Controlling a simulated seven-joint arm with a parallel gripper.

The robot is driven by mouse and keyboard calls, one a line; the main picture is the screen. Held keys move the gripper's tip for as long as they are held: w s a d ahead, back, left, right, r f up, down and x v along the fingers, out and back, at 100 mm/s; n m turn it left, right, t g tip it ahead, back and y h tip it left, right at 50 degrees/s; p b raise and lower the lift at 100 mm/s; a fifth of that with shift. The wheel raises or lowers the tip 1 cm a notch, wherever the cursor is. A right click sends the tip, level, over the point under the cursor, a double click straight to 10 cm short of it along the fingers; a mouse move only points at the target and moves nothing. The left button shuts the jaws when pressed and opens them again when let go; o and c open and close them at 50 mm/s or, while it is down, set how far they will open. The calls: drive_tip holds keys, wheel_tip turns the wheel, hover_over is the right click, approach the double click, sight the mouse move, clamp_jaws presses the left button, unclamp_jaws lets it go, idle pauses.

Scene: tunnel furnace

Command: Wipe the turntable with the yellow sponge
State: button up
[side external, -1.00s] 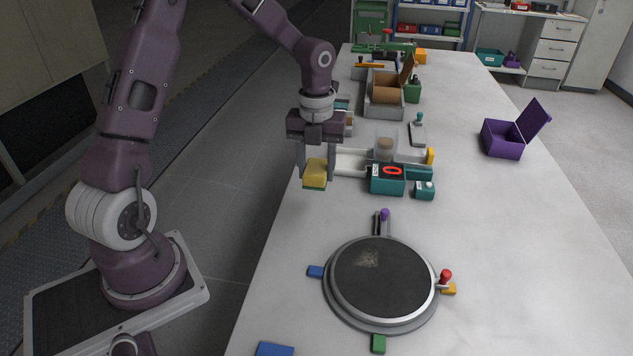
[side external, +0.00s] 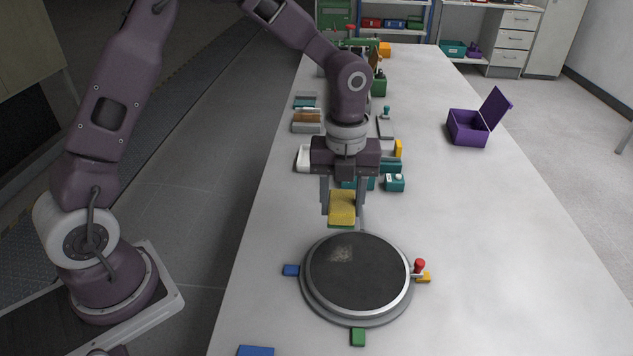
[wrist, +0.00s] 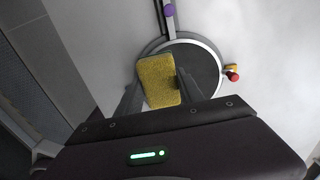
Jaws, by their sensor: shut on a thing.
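The yellow sponge (side external: 342,206) with a green underside is held between the fingers of my gripper (side external: 343,203). It hangs above the far edge of the turntable, apart from its top. In the wrist view the sponge (wrist: 158,81) covers part of the turntable (wrist: 203,66). The turntable (side external: 362,283) is a dark round disc with a grey metal rim. A pale dusty smudge (side external: 342,253) lies on its far left part. In the wrist view my gripper (wrist: 160,88) is closed around the sponge.
A red-knobbed lever (side external: 419,266) stands at the turntable's right. Blue (side external: 291,270), yellow (side external: 424,278) and green (side external: 358,337) tabs sit around the rim. Teal boxes (side external: 393,183) stand behind my gripper. An open purple box (side external: 468,128) is at the back right.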

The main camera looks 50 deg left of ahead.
hover_over(339, 242)
drive_tip(key=shift+s+d+f, duration=0.1)
drive_tip(key=shift+f, duration=1.4)
drive_tip(key=shift+d+f, duration=0.1)
drive_tip(key=shift+f, duration=1.4)
drive_tip(key=shift+f, duration=1)
drive_tip(key=shift+s+d+r, duration=0.1)
drive_tip(key=shift+s+d, duration=1.3)
drive_tip(key=shift+w+a+f, duration=0.2)
drive_tip(key=shift+w+a, duration=0.55)
drive_tip(key=shift+a, duration=0.05)
drive_tip(key=shift+w+a+f, duration=0.15)
drive_tip(key=shift+w+a, duration=0.55)
drive_tip(key=shift+a, duration=0.1)
clamp_jaws()
drive_tip(key=shift+d+r, duration=0.2)
drive_tip(key=shift+r, duration=2.85)
